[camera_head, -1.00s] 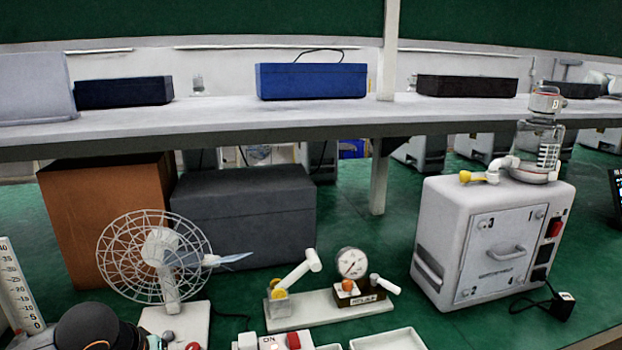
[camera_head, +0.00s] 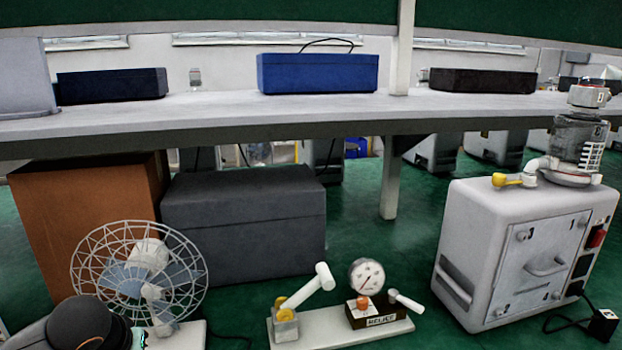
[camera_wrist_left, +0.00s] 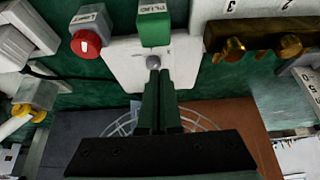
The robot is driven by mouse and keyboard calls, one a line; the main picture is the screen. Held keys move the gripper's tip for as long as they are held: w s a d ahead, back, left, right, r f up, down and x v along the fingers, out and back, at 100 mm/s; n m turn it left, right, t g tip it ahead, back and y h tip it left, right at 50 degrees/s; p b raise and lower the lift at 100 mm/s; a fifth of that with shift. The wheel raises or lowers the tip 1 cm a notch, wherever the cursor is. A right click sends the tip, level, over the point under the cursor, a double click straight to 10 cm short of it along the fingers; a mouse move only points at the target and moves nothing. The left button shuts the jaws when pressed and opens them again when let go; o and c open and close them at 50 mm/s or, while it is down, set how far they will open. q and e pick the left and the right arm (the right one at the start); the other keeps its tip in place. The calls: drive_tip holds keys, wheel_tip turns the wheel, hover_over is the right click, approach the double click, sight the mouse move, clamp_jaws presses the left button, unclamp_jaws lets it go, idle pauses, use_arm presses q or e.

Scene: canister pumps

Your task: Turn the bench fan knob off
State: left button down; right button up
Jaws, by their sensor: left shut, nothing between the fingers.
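The white bench fan (camera_head: 150,255) with a wire cage stands at the lower left of the head view. Its pale base (camera_head: 190,338) is cut by the bottom edge. In the left wrist view, a small grey knob (camera_wrist_left: 153,62) sits on the white fan base (camera_wrist_left: 120,62). My left gripper (camera_wrist_left: 157,72) is shut and empty, its tips right at the grey knob; whether they touch I cannot tell. The dark rounded part at the head view's lower left is my left arm, and its fingers are hidden there. My right gripper is not in view.
Beside the base are a red knob (camera_wrist_left: 86,43) and a green block (camera_wrist_left: 153,22). A brown block with brass fittings (camera_wrist_left: 262,38) lies to the right. In the head view, a gauge stand (camera_head: 340,328) and a grey canister unit (camera_head: 480,245) stand right of the fan.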

use_arm(q)
wheel_tip(320, 180, down, 3)
drive_tip(key=shift+b, duration=0.9)
drive_tip(key=shift+f+b, duration=0.4)
drive_tip(key=shift+f, duration=0.05)
drive_tip(key=shift+w+d, duration=0.1)
drive_tip(key=shift+w, duration=0.2)
